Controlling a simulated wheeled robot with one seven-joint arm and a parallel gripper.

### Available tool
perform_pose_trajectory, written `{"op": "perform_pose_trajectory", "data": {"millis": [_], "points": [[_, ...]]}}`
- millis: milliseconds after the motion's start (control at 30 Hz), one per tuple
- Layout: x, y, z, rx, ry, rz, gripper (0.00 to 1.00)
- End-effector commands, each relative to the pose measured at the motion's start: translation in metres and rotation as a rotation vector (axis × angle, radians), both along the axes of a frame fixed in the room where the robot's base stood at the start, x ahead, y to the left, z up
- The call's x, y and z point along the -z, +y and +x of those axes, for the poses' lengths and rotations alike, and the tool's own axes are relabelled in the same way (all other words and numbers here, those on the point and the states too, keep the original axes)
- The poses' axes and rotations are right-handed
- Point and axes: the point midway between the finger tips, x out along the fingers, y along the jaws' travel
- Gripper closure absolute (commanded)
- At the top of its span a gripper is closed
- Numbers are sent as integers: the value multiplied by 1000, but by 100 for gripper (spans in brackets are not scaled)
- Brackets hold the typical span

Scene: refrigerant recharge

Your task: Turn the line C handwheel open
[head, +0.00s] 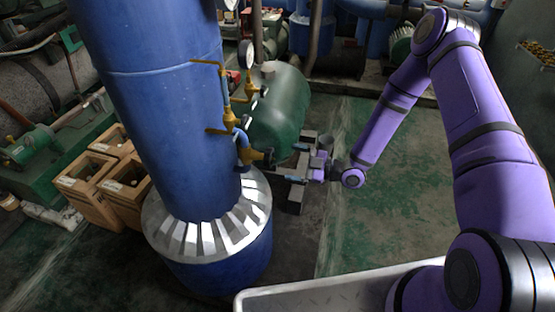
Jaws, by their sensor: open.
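Brass valves and pipework run up the right side of a tall blue column. A brass valve body (247,156) is low on this pipework, with a small dark round part, perhaps a handwheel, at its right end. I cannot read any label, so I cannot tell which one is line C. My gripper (281,168) is open, just right of this low valve and pointing left at it. I cannot tell whether its fingers touch the valve or surround its end. A higher brass valve (229,119) has a yellow lever-like bar beside it.
The blue column (160,110) with a silver ribbed collar (205,235) stands left of my gripper. A green tank (282,112) lies behind it. Wooden crates (88,188) stand at left. A pressure gauge (246,55) tops the pipework. Green floor (400,215) is clear at right.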

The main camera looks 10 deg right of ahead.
Motion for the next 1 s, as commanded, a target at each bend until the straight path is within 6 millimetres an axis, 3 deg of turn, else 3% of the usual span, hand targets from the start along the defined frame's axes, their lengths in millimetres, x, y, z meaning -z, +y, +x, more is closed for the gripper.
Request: {"op": "perform_pose_trajectory", "data": {"millis": [567,767,1000], "points": [[0,56,22,-2,-1,1,6],[0,53,22,1,0,0,52],[0,53,22,0,-88,-36,55]]}}
